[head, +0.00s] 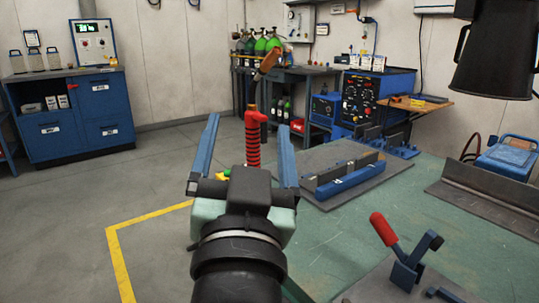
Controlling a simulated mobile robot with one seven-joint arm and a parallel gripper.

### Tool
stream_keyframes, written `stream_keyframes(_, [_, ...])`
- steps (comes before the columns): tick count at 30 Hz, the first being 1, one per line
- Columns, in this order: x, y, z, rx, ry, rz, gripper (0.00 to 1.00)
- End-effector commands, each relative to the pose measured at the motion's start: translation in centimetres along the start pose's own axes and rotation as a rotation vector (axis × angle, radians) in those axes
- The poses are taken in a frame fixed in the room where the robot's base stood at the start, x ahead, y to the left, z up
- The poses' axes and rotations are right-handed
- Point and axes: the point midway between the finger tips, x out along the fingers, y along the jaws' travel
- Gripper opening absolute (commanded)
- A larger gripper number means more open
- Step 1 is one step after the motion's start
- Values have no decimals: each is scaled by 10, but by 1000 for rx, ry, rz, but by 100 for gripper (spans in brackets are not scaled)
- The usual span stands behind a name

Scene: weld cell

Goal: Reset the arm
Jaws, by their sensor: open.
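My gripper (248,125) is in the middle of the head view, pointing away from the camera. Its two blue fingers stand wide apart, so it is open. A red and black ribbed handle, which looks like a welding torch (253,153), shows upright in the gap between the fingers, with a brown and dark tip above. I cannot tell how far beyond the fingers it is. Its lower end is hidden behind my gripper.
A green table (445,229) fills the lower right. It bears a plate with a blue fixture (348,180), a red-handled clamp (384,229) and a steel angle (482,202). A blue cabinet (70,118) stands back left. Grey floor (60,215) at left is clear.

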Motion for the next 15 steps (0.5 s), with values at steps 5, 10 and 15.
stream_keyframes(5, [-35,-10,-136,-174,382,-40,87])
stream_keyframes(10, [-31,-24,-216,-227,475,-39,87])
stream_keyframes(15, [-13,-35,-262,-225,471,-39,87])
